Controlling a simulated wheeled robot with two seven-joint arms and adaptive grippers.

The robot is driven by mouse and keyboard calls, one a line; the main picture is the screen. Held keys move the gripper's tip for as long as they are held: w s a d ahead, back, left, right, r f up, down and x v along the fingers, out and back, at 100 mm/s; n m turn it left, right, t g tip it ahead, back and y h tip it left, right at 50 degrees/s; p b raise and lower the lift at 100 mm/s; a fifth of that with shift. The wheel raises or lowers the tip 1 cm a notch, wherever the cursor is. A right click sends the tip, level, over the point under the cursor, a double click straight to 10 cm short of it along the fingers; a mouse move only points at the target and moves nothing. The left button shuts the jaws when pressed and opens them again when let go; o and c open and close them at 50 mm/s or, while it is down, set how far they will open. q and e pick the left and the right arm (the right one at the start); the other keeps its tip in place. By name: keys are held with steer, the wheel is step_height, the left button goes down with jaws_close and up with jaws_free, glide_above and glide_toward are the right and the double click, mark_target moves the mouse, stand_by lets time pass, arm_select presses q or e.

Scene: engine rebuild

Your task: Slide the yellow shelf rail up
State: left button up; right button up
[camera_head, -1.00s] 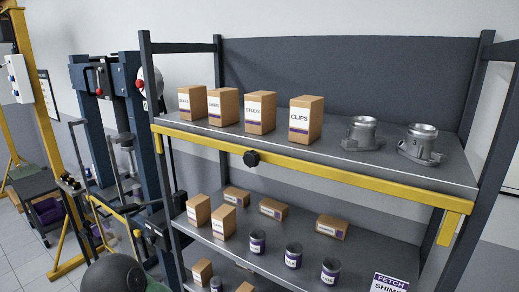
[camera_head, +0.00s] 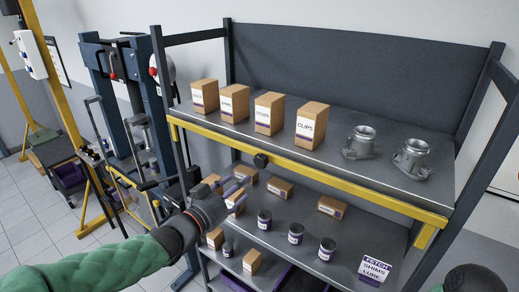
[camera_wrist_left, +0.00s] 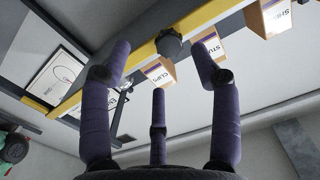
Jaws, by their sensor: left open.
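The yellow shelf rail (camera_head: 330,178) runs along the front edge of the upper shelf, with a dark round knob (camera_head: 261,160) on its front. My left gripper (camera_head: 235,188) is open and empty, below and to the left of the knob, in front of the shelf unit. In the left wrist view, its purple fingers (camera_wrist_left: 162,75) are spread apart, with the knob (camera_wrist_left: 169,44) and the yellow rail (camera_wrist_left: 205,20) beyond them. No finger appears to touch the rail. My right gripper is not in view.
The upper shelf (camera_head: 240,135) bears several labelled cartons, including CLIPS (camera_head: 311,125), and two metal parts (camera_head: 360,143). A blue press frame (camera_head: 110,85) stands at the left.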

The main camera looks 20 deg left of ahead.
mark_target(259, 162)
arm_select(q)
steer(key=w+d, duration=0.1)
steer(key=w, duration=0.2)
steer(key=w+d+r+p, duration=0.1)
steer(key=w, duration=0.2)
steer(key=w+d+r+p, duration=0.1)
steer(key=w, duration=0.2)
steer(key=shift+w+d+r, duration=0.2)
steer(key=shift+w+d, duration=0.1)
